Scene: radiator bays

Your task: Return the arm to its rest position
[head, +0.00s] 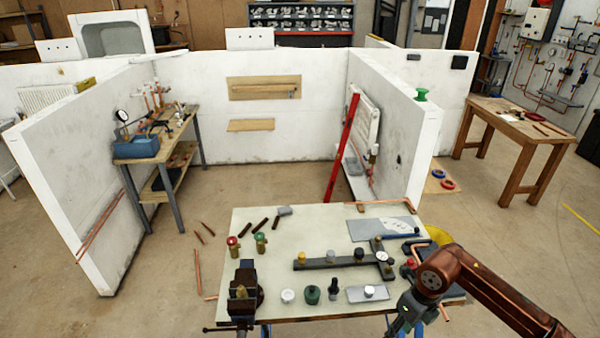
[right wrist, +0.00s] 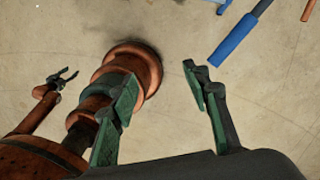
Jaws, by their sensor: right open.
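My right arm (head: 500,290) comes in from the lower right in the head view, copper-coloured. Its gripper (head: 398,322) points down at the bench's right front corner, partly cut off by the frame edge. In the right wrist view the right gripper (right wrist: 160,76) has its two green-padded fingers wide apart, with nothing held between them. A copper-coloured part of my own body stands behind the left finger. My left gripper (right wrist: 64,77) shows small at the left of the right wrist view, fingers spread and empty. It is not in the head view.
The workbench (head: 335,225) holds a vise (head: 243,292), valves, a dark bar fixture (head: 325,262) and small fittings. White partition walls (head: 80,170) stand behind. A wooden table (head: 520,122) stands at right. Floor is mostly clear between them.

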